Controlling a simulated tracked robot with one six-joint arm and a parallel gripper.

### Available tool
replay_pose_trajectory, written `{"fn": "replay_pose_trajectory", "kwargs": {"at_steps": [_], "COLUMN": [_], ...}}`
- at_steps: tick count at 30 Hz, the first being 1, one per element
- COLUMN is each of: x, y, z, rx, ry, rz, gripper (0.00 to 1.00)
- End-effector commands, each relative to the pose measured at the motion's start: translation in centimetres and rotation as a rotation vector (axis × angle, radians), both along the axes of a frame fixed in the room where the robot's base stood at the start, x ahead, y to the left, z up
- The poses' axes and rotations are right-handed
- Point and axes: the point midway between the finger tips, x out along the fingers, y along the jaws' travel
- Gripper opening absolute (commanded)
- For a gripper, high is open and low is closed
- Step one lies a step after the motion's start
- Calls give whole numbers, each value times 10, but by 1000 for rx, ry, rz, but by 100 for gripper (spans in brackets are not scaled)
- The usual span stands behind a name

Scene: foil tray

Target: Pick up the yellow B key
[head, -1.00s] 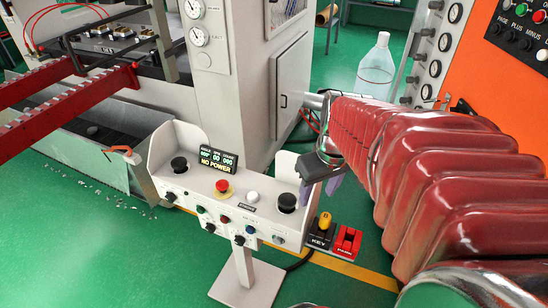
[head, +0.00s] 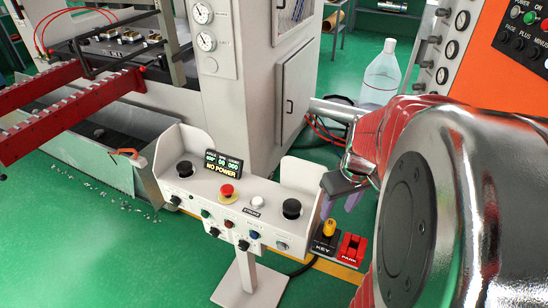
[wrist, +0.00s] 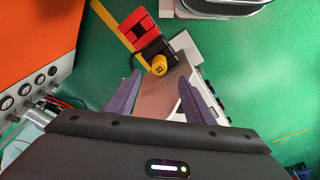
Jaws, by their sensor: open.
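The yellow B key (wrist: 159,65) stands in a black holder (wrist: 154,48) marked KEY in the head view, beside the control console. It also shows in the head view as a small yellow knob (head: 329,228) on the holder. My gripper (wrist: 160,82) is open and empty in the wrist view, its two purple fingers spread, with the key ahead of the gap between the fingertips and apart from them. In the head view my gripper (head: 340,200) is above the key, partly hidden by my own arm.
A red PARK switch (head: 352,249) sits right next to the key holder. The white console (head: 225,207) with buttons and a NO POWER display stands close on the left. A clear bottle (head: 381,78) and an orange panel (head: 510,55) are behind. Green floor lies open in front.

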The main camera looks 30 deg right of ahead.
Motion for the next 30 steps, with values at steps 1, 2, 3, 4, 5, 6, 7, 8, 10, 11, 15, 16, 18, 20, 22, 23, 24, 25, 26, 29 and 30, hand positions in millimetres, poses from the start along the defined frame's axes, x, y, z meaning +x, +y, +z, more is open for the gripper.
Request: {"fn": "replay_pose_trajectory", "kwargs": {"at_steps": [1,2,3,4,5,6,7,8,10,11,15,16,18,20,22,23,24,25,26,29,30], "x": [1,1,2,3,4,5,5,6,7,7,8,8,8,8,8,8,8,8,9,10,11], "y": [0,1,0,0,0,0,0,0,0,-1,-1,-1,-1,-1,-1,-1,-1,-1,-1,-1,-1], "z": [-9,-13,-19,-23,-27,-33,-36,-39,-46,-47,-50,-50,-50,-50,-50,-50,-52,-53,-54,-63,-67], "rx": [2,3,2,2,2,2,2,1,1,0,-1,-1,-1,-1,-1,0,0,0,1,1,2], "ry": [3,4,3,3,3,3,3,2,2,1,-1,-1,-1,-1,-1,0,0,1,1,2,3], "rz": [0,1,1,1,1,1,1,1,2,2,1,1,1,1,1,1,1,1,1,1,1], "gripper": [48,48,48,48,48,48,48,48,48,48,48,48,48,48,48,48,48,48,48,48,48]}}
